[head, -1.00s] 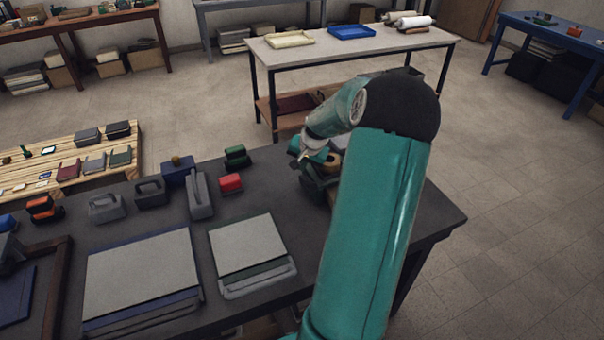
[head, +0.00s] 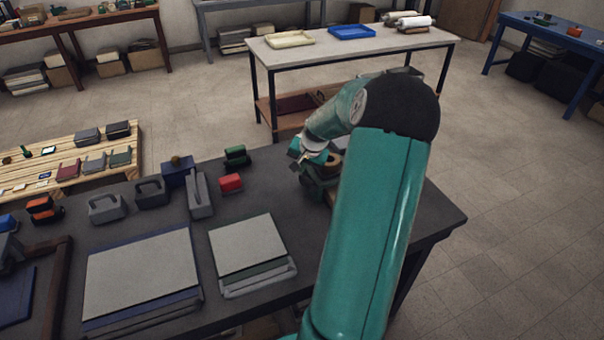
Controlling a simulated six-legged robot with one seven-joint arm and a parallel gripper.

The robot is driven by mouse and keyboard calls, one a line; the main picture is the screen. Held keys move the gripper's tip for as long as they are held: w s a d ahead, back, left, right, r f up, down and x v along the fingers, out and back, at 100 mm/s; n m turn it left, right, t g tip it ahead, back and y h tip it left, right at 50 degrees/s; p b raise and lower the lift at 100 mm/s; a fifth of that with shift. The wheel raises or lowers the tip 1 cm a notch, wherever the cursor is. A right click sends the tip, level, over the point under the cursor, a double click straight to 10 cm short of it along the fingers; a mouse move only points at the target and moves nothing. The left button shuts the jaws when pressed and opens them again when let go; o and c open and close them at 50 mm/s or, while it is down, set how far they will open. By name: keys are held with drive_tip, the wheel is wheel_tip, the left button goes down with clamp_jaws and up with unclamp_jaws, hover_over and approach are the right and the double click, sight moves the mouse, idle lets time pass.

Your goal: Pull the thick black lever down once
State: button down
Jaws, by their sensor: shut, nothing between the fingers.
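My gripper (head: 301,160) is at the end of my teal arm, over the right part of the dark workbench (head: 300,250). It is small in the head view, appears shut and holds nothing that I can see. It is right beside a dark green device (head: 318,184) with a tan round part (head: 333,160), largely hidden behind my arm. I cannot make out the thick black lever. I cannot tell whether my gripper touches the device.
On the bench are a red block (head: 231,183), a green block (head: 236,156), a grey upright piece (head: 199,194), grey handled blocks (head: 107,208) and two stacks of grey boards (head: 142,270). A pale table (head: 350,48) stands behind. The floor at right is clear.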

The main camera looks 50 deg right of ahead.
sight(305, 175)
drive_tip(key=shift+s+a+f, duration=0.25)
drive_tip(key=shift+s+f, duration=0.05)
drive_tip(key=shift+f, duration=0.3)
drive_tip(key=shift+s+f, duration=0.5)
drive_tip(key=shift+f, duration=0.3)
idle(1.1)
drive_tip(key=shift+r, duration=0.1)
drive_tip(key=shift+w+r, duration=0.1)
drive_tip(key=shift+r, duration=0.6)
drive_tip(key=shift+w+r, duration=0.1)
drive_tip(key=shift+r, duration=0.15)
drive_tip(key=shift+w+d+r, duration=0.15)
drive_tip(key=shift+w+r, duration=0.2)
drive_tip(key=shift+r, duration=0.5)
drive_tip(key=shift+w+d+r, duration=0.15)
drive_tip(key=shift+w+r, duration=0.25)
drive_tip(key=shift+r, duration=0.5)
drive_tip(key=shift+w+d+r, duration=0.15)
drive_tip(key=shift+w+r, duration=0.2)
drive_tip(key=shift+r, duration=0.5)
